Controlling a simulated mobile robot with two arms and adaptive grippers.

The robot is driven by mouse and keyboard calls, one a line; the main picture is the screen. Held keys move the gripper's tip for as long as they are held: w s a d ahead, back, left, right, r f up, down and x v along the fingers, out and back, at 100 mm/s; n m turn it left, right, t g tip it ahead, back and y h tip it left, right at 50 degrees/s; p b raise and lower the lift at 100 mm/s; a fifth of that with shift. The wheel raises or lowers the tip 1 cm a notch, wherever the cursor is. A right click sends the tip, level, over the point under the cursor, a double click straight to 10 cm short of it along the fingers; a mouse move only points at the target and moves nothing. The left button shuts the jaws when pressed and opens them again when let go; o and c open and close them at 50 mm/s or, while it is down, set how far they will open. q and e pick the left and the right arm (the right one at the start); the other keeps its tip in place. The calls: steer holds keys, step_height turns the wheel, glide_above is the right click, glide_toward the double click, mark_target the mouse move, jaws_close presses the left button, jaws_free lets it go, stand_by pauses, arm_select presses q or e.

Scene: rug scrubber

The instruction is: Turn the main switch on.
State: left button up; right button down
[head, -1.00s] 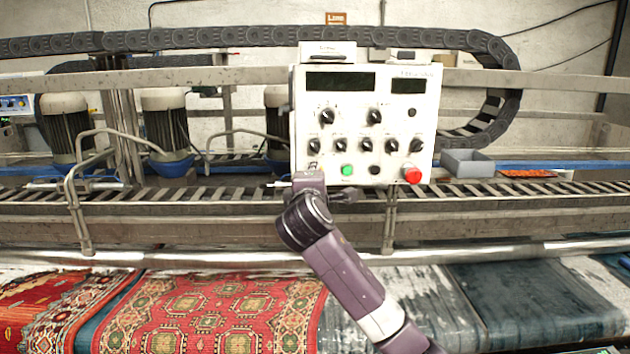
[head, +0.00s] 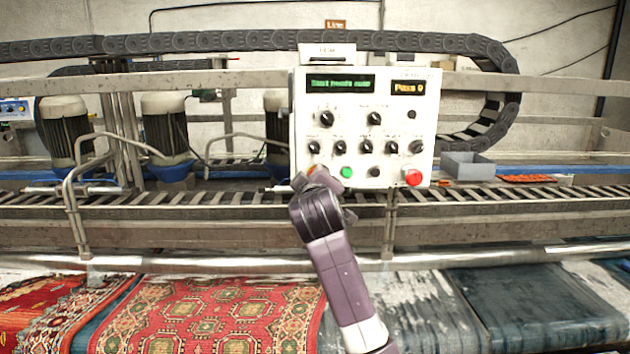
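The white control panel (head: 352,106) stands on the machine frame in the middle of the head view. Its wide display (head: 340,84) is lit with green text, and its small display (head: 408,88) is lit and reads "Pass 0". The main switch (head: 312,169) appears to be at the panel's lower left corner. It shows a small orange glow and is partly hidden by my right gripper. My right gripper (head: 318,180) is right at that corner; contact and finger opening cannot be made out. My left gripper is not in view.
Beside the switch are a green button (head: 347,172), a black button (head: 374,172) and a red button (head: 413,178). Several black knobs sit above. Rugs (head: 210,310) lie below the metal rail (head: 230,258).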

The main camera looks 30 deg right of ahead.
steer(key=shift+r, duration=0.1)
stand_by(0.3)
steer(key=c, duration=1.7)
jaws_free()
steer(key=shift+o, duration=0.2)
steer(key=shift+s, duration=0.1)
steer(key=v, duration=1.2)
